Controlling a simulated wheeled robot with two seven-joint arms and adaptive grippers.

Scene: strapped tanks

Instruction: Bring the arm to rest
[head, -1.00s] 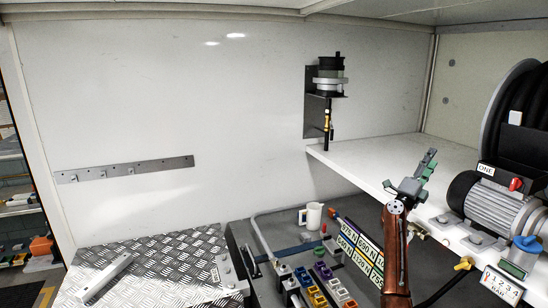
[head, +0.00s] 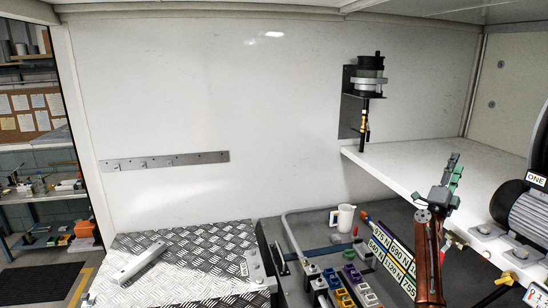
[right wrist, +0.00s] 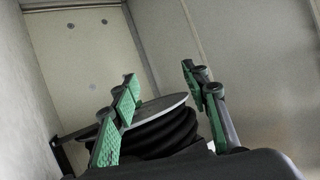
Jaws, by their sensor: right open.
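My right arm (head: 428,262) rises from the lower right of the head view, and its gripper (head: 452,180) points up in front of the white shelf. The gripper is open. In the right wrist view its two green-padded fingers (right wrist: 160,85) stand apart with nothing between them. A black hose reel (right wrist: 165,125) shows behind the fingers there, apart from them as far as I can tell. My left gripper is not in view.
The white shelf (head: 405,165) is beside my right arm, with a grey motor (head: 530,213) at right. Below are a white jug (head: 343,218), labelled strips (head: 392,258) and a tread-plate surface (head: 195,262).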

